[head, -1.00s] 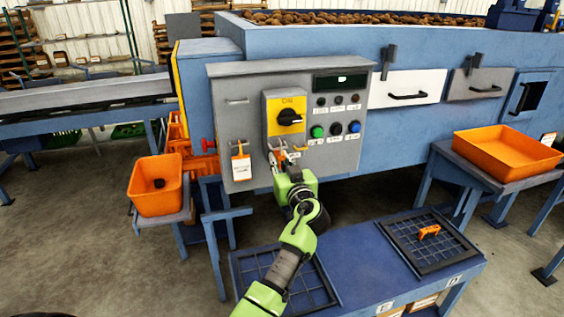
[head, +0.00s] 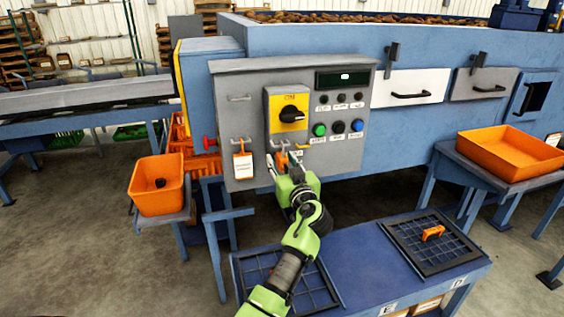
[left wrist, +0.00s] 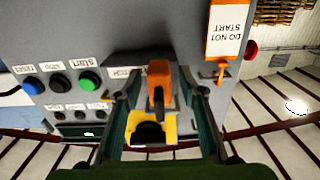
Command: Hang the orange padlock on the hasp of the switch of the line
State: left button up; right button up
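The orange padlock (left wrist: 158,76) is at the panel just below the yellow switch plate, its dark shackle towards the switch. In the head view a bit of it (head: 282,159) shows between my fingers. The switch (head: 291,114) has a black knob on a yellow plate; it also shows, upside down, in the left wrist view (left wrist: 150,130). My left gripper (head: 287,164) is open, its fingers on either side of the padlock with gaps. I cannot tell whether the shackle is through the hasp. My right gripper is not in view.
A DO NOT START tag (head: 243,165) hangs left of the switch. Buttons (head: 338,127) sit on its right. An orange bin (head: 157,205) stands at left, an orange tray (head: 510,170) at right. A small orange object (head: 433,233) lies on the low blue bench (head: 360,262).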

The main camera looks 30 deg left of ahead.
pick_arm(q)
jog(key=shift+f, duration=0.1)
jog(key=v, duration=1.2)
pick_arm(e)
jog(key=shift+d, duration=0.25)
